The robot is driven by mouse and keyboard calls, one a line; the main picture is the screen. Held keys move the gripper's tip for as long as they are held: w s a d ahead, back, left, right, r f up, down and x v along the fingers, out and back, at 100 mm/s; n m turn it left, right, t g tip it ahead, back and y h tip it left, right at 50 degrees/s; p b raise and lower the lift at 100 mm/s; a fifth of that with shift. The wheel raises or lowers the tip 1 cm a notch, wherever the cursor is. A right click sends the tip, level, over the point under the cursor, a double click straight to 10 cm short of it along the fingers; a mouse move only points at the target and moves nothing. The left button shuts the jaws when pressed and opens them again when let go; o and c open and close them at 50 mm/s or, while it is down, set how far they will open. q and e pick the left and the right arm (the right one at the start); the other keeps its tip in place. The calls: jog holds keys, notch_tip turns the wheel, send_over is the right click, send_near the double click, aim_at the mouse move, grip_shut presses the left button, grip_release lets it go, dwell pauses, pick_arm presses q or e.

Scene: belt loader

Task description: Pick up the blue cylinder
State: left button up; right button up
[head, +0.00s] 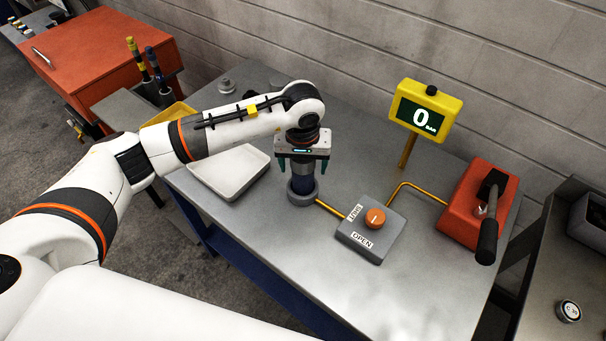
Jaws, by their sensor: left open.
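The dark blue cylinder (302,184) stands upright in a round grey holder (303,197) on the grey workbench. My left gripper (302,171) is directly above it and points down. Its two teal fingers are open, one on each side of the cylinder's upper part, with gaps visible. The gripper body hides the cylinder's top. My right gripper is not in view.
A copper pipe links the holder to a grey valve box (370,230) with an orange knob. A yellow gauge (427,110) reads 0 BAR. A red pump (475,205) with a black handle stands right. A white tray (230,174) lies left of the holder.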

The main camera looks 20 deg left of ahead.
pick_arm(q)
grip_shut()
jog(key=shift+r, duration=0.15)
